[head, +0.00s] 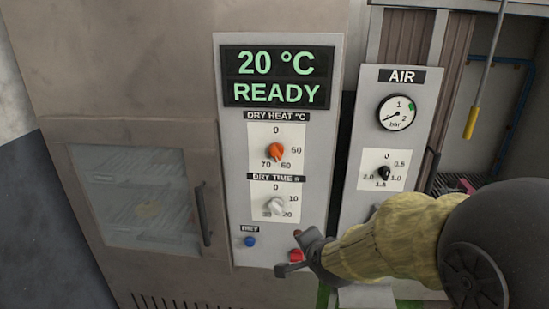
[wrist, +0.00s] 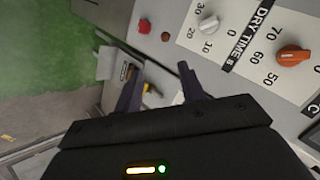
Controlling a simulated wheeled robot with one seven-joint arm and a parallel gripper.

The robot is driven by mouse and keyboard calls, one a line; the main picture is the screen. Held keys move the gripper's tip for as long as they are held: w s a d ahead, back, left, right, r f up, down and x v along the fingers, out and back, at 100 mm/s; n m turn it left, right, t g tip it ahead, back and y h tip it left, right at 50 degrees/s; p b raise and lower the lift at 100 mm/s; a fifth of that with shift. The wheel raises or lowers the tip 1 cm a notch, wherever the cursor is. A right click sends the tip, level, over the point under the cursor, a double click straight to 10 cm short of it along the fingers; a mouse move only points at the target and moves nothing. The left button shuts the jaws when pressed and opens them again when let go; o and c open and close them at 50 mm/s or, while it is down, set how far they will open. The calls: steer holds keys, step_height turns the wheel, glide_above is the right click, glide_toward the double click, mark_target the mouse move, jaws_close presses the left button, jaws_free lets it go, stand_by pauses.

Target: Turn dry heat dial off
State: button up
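The orange dry heat dial (head: 276,152) is on the white control panel (head: 235,215), below the display and the "DRY HEAT °C" label. Its scale has 0 at the top, 50 at the right, 60 at lower right and 70 at lower left. I cannot tell surely which mark it points to. It also shows in the wrist view (wrist: 293,55) at the right edge. My gripper (head: 292,255) is at the panel's lower right, below and apart from the dial. In the wrist view my gripper (wrist: 158,82) has its two fingers spread, with nothing held between them.
The white dry time dial (head: 276,206) sits directly below the orange dial. A blue button (head: 250,242) and a red button (head: 296,256) are near my gripper. The display (head: 278,77) reads 20 °C READY. An air panel (head: 360,120) with gauge and black dial is at right.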

mark_target(275, 156)
steer(key=w+a+r+m+t+h, duration=0.1)
steer(key=w+a+r+m+t, duration=0.2)
steer(key=m, duration=0.6)
steer(key=w+a+r+m+t+h, duration=0.1)
steer(key=w+a+r+m+t, duration=0.2)
steer(key=a+r+m+t, duration=0.2)
step_height(275, 156, up, 5)
steer(key=a+m, duration=0.2)
steer(key=m, duration=0.3)
steer(key=shift+a+f+m+b, duration=0.15)
steer(key=shift+a+m+b, duration=0.15)
steer(key=w+p, duration=0.2)
steer(key=w, duration=0.3)
steer(key=w+p, duration=0.3)
steer(key=w, duration=0.3)
steer(key=w+p, duration=0.2)
steer(key=w, duration=0.4)
steer(key=shift+w+d, duration=0.2)
steer(key=shift+d, duration=0.05)
jaws_close()
